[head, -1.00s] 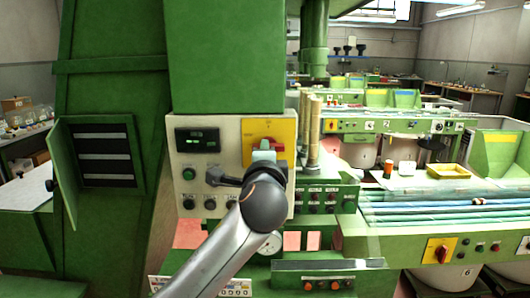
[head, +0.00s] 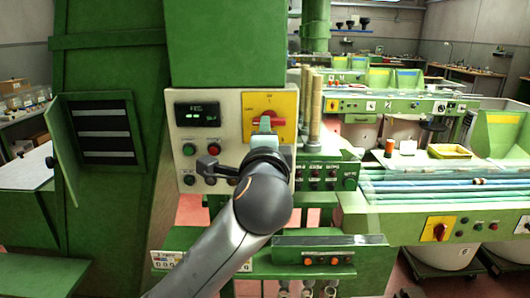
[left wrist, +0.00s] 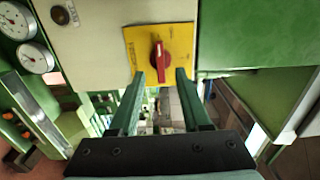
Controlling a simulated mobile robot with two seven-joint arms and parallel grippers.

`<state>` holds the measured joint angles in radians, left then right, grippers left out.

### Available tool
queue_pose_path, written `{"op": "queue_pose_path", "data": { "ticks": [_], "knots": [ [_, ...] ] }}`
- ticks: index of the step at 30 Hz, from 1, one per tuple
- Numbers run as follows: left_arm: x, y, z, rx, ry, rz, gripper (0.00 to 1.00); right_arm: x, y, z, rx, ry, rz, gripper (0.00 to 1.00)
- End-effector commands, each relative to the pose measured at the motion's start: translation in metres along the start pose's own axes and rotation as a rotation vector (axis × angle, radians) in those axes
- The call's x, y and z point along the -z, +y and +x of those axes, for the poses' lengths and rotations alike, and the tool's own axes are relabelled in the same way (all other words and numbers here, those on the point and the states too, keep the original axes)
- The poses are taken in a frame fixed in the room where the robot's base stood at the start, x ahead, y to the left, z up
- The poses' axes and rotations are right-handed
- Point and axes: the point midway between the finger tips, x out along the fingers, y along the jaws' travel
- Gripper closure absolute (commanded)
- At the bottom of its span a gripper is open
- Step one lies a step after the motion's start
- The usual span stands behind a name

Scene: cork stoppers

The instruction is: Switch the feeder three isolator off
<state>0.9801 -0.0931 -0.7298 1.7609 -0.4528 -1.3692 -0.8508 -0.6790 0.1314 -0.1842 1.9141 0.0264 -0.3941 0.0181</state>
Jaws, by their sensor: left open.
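A red rotary handle (head: 277,121) on a yellow plate (head: 286,103) sits on the pale control panel of the green machine. In the left wrist view the red handle (left wrist: 160,57) stands upright in the picture on its yellow plate (left wrist: 181,38). My left gripper (head: 264,125) is in front of the handle and hides part of it. In the left wrist view my left gripper (left wrist: 160,75) is open, with a finger on each side of the handle's lower end and gaps between. I cannot read a feeder number on the plate. My right gripper is out of view.
A second red switch on a yellow plate (head: 440,229) is on the bench front at the right. The panel has a display (head: 197,114) and several buttons. An open green door (head: 62,150) stands at the left. Upright wooden rods (head: 314,110) stand close right of the panel.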

Motion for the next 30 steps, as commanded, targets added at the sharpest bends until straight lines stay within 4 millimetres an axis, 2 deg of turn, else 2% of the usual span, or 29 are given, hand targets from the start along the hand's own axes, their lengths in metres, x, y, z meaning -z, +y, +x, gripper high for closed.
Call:
{"op": "queue_pose_path", "data": {
  "ticks": [1,6,12,30],
  "knots": [
    [0.001,0.002,-0.011,0.002,0.004,-0.002,0.53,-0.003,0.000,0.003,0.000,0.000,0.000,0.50],
    [0.001,0.001,-0.041,0.001,0.004,-0.002,0.53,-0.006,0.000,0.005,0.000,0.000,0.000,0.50],
    [0.001,0.001,-0.062,0.001,0.001,0.000,0.53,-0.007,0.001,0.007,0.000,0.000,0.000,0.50],
    [0.000,0.000,-0.065,0.000,0.001,0.000,0.53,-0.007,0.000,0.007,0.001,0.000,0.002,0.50]
  ]
}}
